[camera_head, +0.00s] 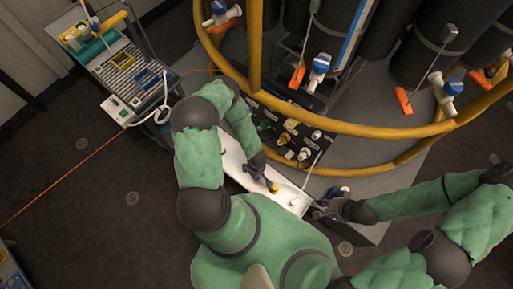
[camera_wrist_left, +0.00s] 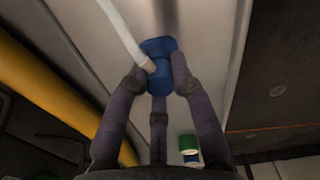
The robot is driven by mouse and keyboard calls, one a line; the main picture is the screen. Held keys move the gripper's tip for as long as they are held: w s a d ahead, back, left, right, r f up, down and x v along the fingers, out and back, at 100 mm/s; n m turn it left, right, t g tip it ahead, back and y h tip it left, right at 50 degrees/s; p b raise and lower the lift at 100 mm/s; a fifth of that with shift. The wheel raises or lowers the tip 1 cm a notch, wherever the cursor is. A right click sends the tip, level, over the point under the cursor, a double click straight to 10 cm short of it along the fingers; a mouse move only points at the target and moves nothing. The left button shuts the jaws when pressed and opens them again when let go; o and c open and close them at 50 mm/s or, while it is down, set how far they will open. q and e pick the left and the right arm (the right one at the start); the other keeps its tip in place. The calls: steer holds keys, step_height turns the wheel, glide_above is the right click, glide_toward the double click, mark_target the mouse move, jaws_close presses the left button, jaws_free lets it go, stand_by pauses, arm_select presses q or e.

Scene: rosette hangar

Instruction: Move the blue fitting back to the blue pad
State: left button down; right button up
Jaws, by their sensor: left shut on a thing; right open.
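The blue fitting (camera_wrist_left: 158,64) is between the fingertips of my left gripper (camera_wrist_left: 155,80) in the left wrist view, with a white hose-like strip running from it to the upper left. My left gripper (camera_head: 262,170) is shut on it, over a long white surface (camera_head: 232,160); in the head view the fitting is mostly hidden. I cannot clearly make out the blue pad in either view.
A yellow ring rail (camera_head: 330,127) curves around dark cylinders with blue and orange valves. A panel of connectors (camera_head: 290,135) lies behind the white surface. An orange line (camera_head: 65,180) crosses the dark floor.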

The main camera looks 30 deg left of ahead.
arm_select(q)
steer(key=c, duration=1)
jaws_free()
step_height(320, 180, up, 12)
stand_by(0.3)
